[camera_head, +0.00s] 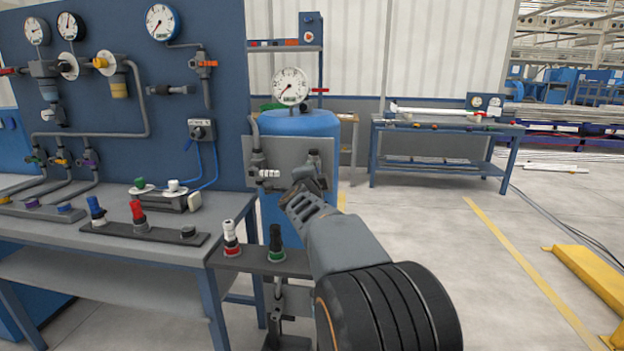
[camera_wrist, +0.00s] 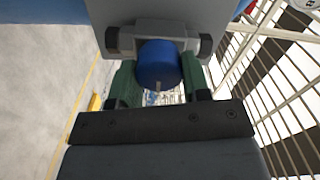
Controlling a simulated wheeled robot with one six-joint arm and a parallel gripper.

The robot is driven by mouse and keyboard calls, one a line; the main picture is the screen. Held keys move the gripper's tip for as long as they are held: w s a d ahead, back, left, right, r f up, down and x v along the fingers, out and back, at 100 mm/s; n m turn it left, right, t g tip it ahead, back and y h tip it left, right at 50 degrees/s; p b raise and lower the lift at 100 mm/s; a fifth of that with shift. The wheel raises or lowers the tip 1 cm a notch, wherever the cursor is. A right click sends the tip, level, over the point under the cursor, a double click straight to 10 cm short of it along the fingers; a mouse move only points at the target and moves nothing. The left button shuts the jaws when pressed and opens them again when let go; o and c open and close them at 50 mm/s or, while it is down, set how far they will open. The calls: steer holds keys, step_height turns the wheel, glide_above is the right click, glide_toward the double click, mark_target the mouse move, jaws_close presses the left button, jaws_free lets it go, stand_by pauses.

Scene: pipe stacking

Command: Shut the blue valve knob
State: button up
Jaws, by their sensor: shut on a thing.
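The blue valve knob (camera_wrist: 158,62) shows in the wrist view, mounted on a grey fitting in front of a grey plate (camera_wrist: 160,10). My gripper (camera_wrist: 159,76) has one green finger on each side of the knob and is shut on it. In the head view my gripper (camera_head: 305,180) reaches up to the grey plate (camera_head: 290,150) in front of the blue tank (camera_head: 325,123). The knob itself is hidden there behind my gripper and wrist.
A white-ringed fitting (camera_head: 266,173) sits on the plate left of my gripper. Below stands a small stand (camera_head: 262,262) with a red-white and a green-black piece. A workbench (camera_head: 130,235) is at left. Floor to the right is clear up to a yellow rail (camera_head: 590,275).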

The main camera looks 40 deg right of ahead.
stand_by(0.5)
steer(key=o, duration=0.9)
steer(key=shift+o, duration=0.2)
steer(key=shift+a, duration=0.1)
steer(key=p+v, duration=0.2)
steer(key=v, duration=1.1)
steer(key=shift+s+a, duration=0.2)
steer(key=shift+s, duration=0.15)
